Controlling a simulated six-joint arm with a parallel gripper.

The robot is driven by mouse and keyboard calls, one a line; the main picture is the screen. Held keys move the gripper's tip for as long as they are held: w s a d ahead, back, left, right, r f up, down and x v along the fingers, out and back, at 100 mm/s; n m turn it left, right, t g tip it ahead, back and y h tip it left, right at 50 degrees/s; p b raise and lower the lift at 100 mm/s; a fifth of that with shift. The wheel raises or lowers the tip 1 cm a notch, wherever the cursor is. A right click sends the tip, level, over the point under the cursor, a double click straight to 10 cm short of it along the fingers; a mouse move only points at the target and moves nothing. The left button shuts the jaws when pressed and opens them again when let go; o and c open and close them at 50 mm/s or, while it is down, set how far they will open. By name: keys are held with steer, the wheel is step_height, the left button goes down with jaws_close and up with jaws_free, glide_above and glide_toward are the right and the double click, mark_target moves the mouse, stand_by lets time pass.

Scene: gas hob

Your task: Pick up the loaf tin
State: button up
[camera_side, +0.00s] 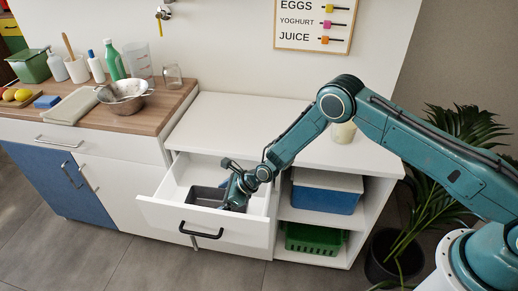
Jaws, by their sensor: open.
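The loaf tin (204,196) is a dark grey rectangular tin. It lies inside the pulled-out white drawer (160,211), towards the drawer's front. My gripper (235,205) reaches down into the drawer at the tin's right end. The wrist and gripper hide that end of the tin. My gripper is open; whether its fingers touch the tin or straddle its wall cannot be made out at this size.
The drawer's walls and front with a black handle (201,234) surround the tin closely. The white countertop (240,120) above is mostly clear, with a pale cup (343,132) behind my arm. Right of the drawer are open shelves with a blue box (325,198) and green basket (312,240).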

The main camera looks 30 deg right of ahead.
mark_target(213, 201)
steer(key=shift+x, duration=1.9)
steer(key=shift+w+r, duration=0.1)
steer(key=c, duration=0.7)
steer(key=shift+c, duration=0.2)
steer(key=shift+r, duration=0.1)
step_height(213, 201, up, 20)
